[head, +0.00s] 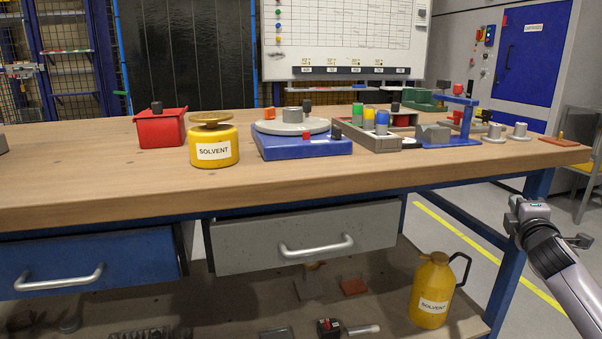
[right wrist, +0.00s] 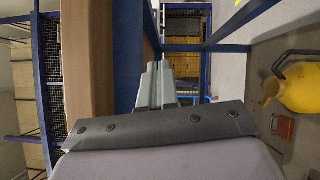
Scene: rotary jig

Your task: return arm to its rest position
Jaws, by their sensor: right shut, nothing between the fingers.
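My right arm enters the head view from the lower right. Its gripper (head: 517,204) is beside the workbench's right end, lower than the top and apart from it. In the right wrist view the gripper (right wrist: 157,68) has its fingers together with nothing between them. The rotary jig (head: 303,146), a blue base with a grey round turntable (head: 290,126), stands on the bench. An orange and a black piece sit on the turntable. My left gripper is not in view.
The wooden workbench (head: 90,180) also holds a red bin (head: 160,131), a yellow solvent tin (head: 213,151), a parts tray and a blue stand (head: 450,139). A grey drawer (head: 305,238) is below. A yellow solvent jug (head: 432,290) stands on the lower shelf.

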